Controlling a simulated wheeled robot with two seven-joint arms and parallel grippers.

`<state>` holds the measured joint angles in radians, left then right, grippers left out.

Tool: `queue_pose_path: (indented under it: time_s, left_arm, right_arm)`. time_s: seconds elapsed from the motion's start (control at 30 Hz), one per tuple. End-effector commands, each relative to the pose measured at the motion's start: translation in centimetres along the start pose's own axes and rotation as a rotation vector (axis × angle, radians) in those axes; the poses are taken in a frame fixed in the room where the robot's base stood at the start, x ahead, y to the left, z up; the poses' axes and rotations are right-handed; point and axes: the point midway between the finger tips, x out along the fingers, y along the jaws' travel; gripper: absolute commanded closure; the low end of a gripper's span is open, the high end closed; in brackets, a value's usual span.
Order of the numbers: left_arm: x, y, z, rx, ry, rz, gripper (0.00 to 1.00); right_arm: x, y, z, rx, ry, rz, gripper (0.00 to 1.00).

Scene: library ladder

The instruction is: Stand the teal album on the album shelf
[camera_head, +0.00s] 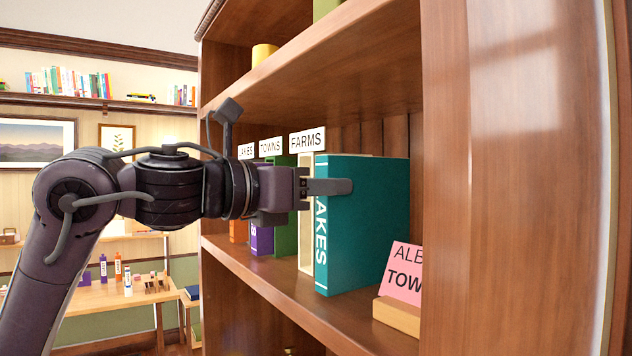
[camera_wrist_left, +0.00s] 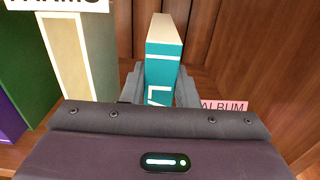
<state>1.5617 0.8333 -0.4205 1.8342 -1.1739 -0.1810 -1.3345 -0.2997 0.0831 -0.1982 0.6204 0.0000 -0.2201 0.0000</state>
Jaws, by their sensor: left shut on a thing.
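The teal album (camera_head: 362,225), lettered "LAKES" on its spine, stands upright on or just above the album shelf (camera_head: 290,290), at the right end of the row of albums. I cannot tell if its bottom edge touches the board. My left gripper (camera_head: 330,187) is shut on the teal album, one finger lying across its near side. In the left wrist view the album (camera_wrist_left: 161,65) sits between the two fingers, its top edge and spine showing. A cream album (camera_head: 306,215) stands just left of it under the "FARMS" sign (camera_head: 307,140). My right gripper is not in view.
Green (camera_head: 284,210), purple (camera_head: 262,240) and orange albums stand further left, under more signs. A pink card (camera_head: 403,272) in a wooden holder (camera_head: 396,315) stands right of the teal album. The bookcase's side panel (camera_head: 520,180) bounds the right. Another shelf is above.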

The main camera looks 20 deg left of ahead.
Motion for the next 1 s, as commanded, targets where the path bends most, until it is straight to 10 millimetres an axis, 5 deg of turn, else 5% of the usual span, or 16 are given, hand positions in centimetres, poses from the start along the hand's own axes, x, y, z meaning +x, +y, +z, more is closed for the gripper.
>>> queue_pose_path:
  time_s: [0.4, 0.43, 0.6, 1.0]
  left_arm:
    - [-0.1, 0.0, -0.2, 0.001, -0.006, 0.000, 1.00]
    - [-0.1, 0.0, -0.2, 0.001, -0.006, 0.000, 0.72]
    - [-0.1, 0.0, -0.3, 0.001, -0.004, 0.000, 0.49]
    - [-1.0, 0.1, -0.7, 0.003, -0.001, 0.002, 0.48]
  right_arm:
    - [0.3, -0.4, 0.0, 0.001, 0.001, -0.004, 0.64]
    - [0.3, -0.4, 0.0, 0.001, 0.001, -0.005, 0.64]
    - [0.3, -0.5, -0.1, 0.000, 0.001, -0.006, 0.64]
    - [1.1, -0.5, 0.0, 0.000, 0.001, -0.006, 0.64]
